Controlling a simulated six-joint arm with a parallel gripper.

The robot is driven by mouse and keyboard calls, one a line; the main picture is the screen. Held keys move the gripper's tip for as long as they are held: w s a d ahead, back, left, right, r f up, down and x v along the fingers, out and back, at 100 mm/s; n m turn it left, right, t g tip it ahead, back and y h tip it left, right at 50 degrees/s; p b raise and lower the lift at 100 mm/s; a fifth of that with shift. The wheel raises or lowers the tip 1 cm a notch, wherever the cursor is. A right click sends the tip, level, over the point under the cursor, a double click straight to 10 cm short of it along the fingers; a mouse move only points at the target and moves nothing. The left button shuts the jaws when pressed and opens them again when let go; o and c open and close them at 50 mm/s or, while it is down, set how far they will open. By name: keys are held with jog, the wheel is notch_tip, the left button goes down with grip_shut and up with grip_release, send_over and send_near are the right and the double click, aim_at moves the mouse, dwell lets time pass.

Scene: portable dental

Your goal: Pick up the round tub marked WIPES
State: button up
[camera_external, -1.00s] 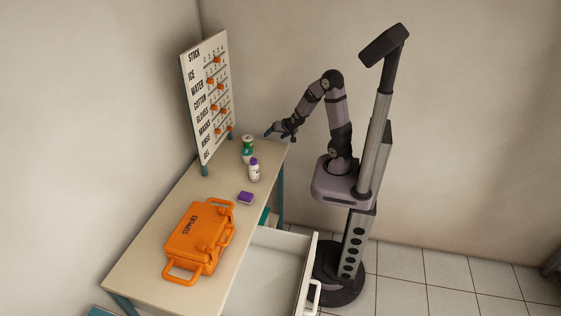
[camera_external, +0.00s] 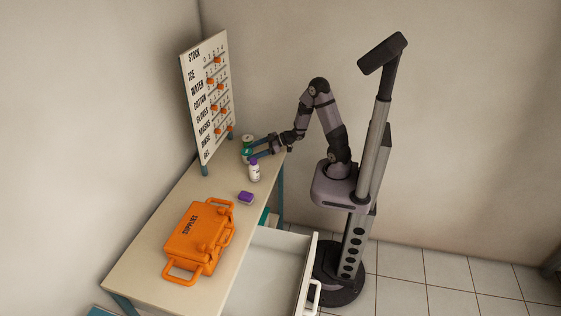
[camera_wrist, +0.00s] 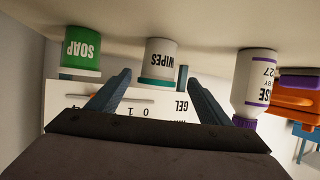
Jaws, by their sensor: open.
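The WIPES tub (camera_wrist: 160,58) is a round white tub with a teal lid, standing on the table. The wrist view shows it upside down, ahead of my gripper and in line with the gap between the two fingers. In the external view the tub (camera_external: 246,154) is at the table's far end, partly hidden by the fingers. My gripper (camera_wrist: 154,72) is open and empty, with its blue fingertips close to the tub, one to each side in the picture. I cannot tell whether the tips have reached past its front. My gripper (camera_external: 254,148) is low over the table.
A purple block (camera_external: 246,198) and an orange SUPPLIES case (camera_external: 199,238) lie nearer. The stock board (camera_external: 207,100) stands behind. A drawer (camera_external: 270,270) is open.

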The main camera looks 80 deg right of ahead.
aim_at(241, 162)
jog(key=shift+d+x, duration=0.2)
jog(key=shift+x, duration=3.45)
jog(key=shift+w, duration=0.1)
jog(key=c, duration=1.2)
